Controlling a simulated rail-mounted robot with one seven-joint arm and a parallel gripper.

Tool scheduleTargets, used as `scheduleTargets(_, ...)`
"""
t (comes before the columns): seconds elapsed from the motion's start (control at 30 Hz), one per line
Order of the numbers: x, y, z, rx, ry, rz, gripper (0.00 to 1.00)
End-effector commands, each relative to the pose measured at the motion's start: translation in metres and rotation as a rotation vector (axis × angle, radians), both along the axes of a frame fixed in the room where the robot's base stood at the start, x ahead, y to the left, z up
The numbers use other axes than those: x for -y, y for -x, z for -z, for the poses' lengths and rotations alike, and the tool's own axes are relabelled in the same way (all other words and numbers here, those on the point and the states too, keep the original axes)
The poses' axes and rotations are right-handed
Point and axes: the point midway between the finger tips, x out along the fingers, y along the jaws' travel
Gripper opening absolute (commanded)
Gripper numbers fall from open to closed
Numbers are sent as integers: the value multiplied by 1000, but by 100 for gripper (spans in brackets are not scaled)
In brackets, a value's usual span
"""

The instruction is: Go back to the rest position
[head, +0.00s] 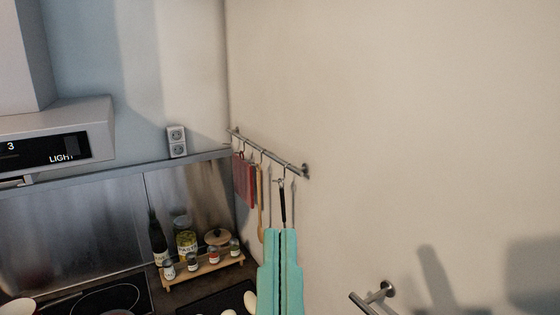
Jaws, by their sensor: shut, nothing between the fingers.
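My gripper (281,234) shows at the bottom centre of the head view as two teal fingers side by side, pointing up. The fingers are shut against each other with only a thin dark line between them, and they hold nothing. They appear in front of the lower ends of the hanging utensils; I cannot tell how far apart they are in depth. The rest of my arm is below the picture.
A wall rail (268,152) carries hanging utensils and a red cloth (243,180). A wooden rack (205,270) holds jars beside the hob (108,299). A range hood (60,140) is at left. A metal bar (372,298) juts at lower right. The right wall is bare above.

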Motion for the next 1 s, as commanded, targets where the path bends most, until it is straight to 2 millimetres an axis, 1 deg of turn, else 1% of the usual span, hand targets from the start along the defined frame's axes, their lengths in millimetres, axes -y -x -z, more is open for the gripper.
scheduleTargets(0.03,-1,0,-55,0,-1,-2,0)
scheduleTargets(0.07,-1,0,-71,-1,-1,-3,0)
scheduleTargets(0.1,-1,0,-91,-1,-2,-5,0)
scheduleTargets(0.17,-2,0,-121,-1,-2,-8,0)
scheduleTargets(0.2,-2,0,-139,-2,-3,-9,0)
scheduleTargets(0.3,-2,-1,-175,-2,-4,-12,0)
scheduleTargets(0.33,-3,-1,-182,-3,-4,-13,0)
scheduleTargets(0.4,-3,-1,-195,-3,-5,-14,0)
scheduleTargets(0.5,-3,-1,-202,-3,-5,-16,0)
scheduleTargets(0.7,-3,-1,-199,-3,-6,-16,0)
scheduleTargets(1.0,-3,-1,-199,-3,-6,-16,0)
